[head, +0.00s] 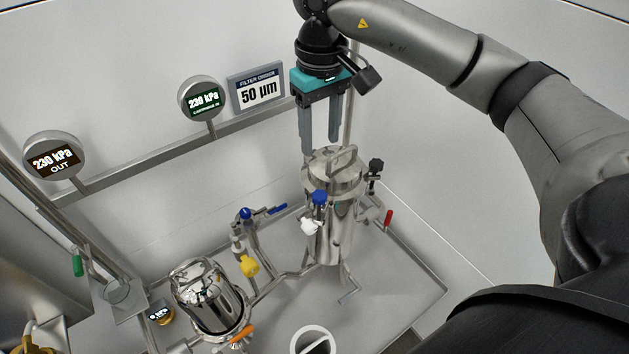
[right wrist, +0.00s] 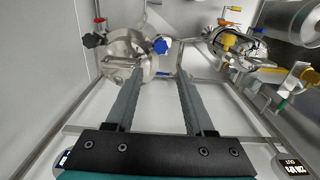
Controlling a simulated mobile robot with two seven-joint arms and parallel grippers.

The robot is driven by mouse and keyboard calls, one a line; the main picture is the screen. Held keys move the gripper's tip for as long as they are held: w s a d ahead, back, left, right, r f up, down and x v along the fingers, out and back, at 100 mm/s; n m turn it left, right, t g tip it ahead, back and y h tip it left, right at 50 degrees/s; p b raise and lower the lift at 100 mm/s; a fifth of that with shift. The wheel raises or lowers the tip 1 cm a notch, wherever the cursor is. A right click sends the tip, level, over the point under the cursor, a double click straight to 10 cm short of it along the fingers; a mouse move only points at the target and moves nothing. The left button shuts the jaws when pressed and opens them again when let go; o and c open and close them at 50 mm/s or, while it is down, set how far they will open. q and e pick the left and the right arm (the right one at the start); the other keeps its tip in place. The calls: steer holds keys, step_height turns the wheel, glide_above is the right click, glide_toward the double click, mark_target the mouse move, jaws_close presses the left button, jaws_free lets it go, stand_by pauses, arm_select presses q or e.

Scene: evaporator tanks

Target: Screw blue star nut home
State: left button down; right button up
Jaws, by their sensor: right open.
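The blue star nut (head: 320,197) sits at the near rim of the lid on the tall steel filter vessel (head: 332,228). It also shows in the right wrist view (right wrist: 160,46), at the right rim of the round lid (right wrist: 122,62). My right gripper (head: 320,147) points down with both fingers apart and nothing between them. In the head view its fingertips overlap the far edge of the lid, apart from the blue nut. In the right wrist view the nut appears beyond the fingertips (right wrist: 158,76). The nut's thread is too small to make out. My left gripper is not in view.
A black star knob (head: 375,164) is at the lid's right, and a white knob (head: 309,226) hangs below the blue nut. A shiny smaller vessel (head: 208,295) stands left, with yellow-handled (head: 249,266) and blue-handled valves between. A gauge rail (head: 160,157) runs along the wall.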

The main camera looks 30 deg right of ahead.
mark_target(319, 195)
step_height(319, 195, down, 14)
steer(key=shift+s+p, duration=0.1)
steer(key=shift+p, duration=0.45)
jaws_close()
